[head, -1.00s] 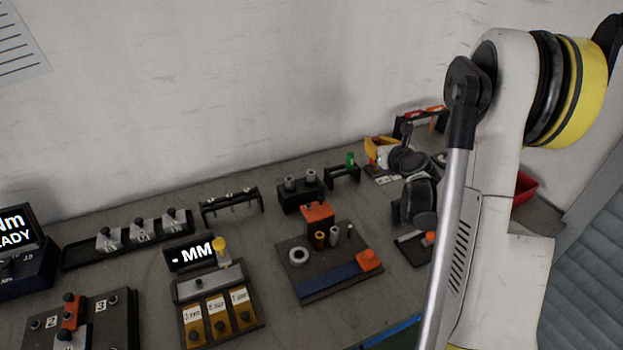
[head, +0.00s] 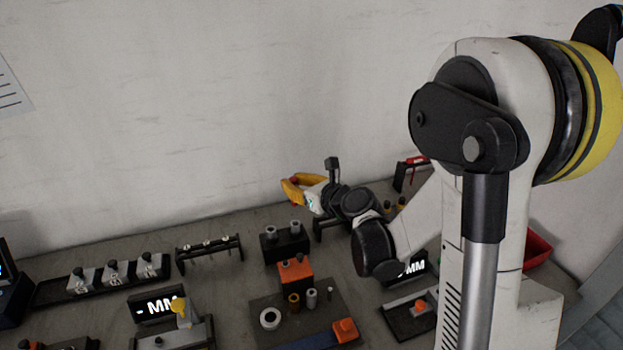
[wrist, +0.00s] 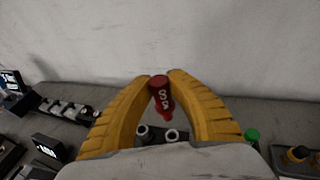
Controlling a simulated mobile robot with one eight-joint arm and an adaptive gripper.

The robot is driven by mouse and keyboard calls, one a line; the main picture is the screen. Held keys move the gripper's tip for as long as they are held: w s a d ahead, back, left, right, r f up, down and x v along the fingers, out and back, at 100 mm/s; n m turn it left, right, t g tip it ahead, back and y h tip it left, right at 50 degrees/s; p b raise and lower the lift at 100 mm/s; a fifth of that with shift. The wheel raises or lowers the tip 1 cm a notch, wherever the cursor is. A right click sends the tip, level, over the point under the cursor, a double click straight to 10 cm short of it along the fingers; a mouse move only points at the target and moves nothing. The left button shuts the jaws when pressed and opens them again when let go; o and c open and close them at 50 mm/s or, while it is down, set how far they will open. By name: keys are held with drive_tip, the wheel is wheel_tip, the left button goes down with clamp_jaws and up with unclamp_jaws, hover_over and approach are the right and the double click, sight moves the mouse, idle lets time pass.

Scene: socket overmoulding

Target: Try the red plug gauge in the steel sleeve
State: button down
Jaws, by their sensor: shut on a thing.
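The red plug gauge (wrist: 161,92) is between the yellow fingertips of my gripper (wrist: 160,80), which is shut on it. White lettering shows on its side. In the head view my gripper (head: 291,188) is in the air above the back of the bench, with only a small bit of red showing at its fingers. Two grey metal sleeves stand upright in a black block (head: 286,247), a left one (head: 268,229) and a right one (head: 295,227). In the wrist view the left sleeve (wrist: 143,132) and right sleeve (wrist: 172,135) lie beyond and below the gauge, apart from it.
A green-topped piece (wrist: 252,135) stands to the right in the wrist view. In front of the block is an orange block (head: 295,271) and a dark plate (head: 262,302) with a ring and small cylinders. A black rack (head: 210,252) stands to the left.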

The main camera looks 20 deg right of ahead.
sight(296, 204)
drive_tip(key=shift+a, duration=0.1)
wheel_tip(296, 204, down, 6)
drive_tip(key=b, duration=0.6)
drive_tip(key=shift+f, duration=0.15)
drive_tip(key=shift+b, duration=0.55)
idle(1.4)
drive_tip(key=shift+f+b, duration=0.4)
idle(0.7)
drive_tip(key=shift+r, duration=0.2)
idle(0.5)
drive_tip(key=shift+r, duration=0.25)
idle(1.8)
drive_tip(key=shift+f+b, duration=0.4)
drive_tip(key=shift+b, duration=0.05)
idle(0.6)
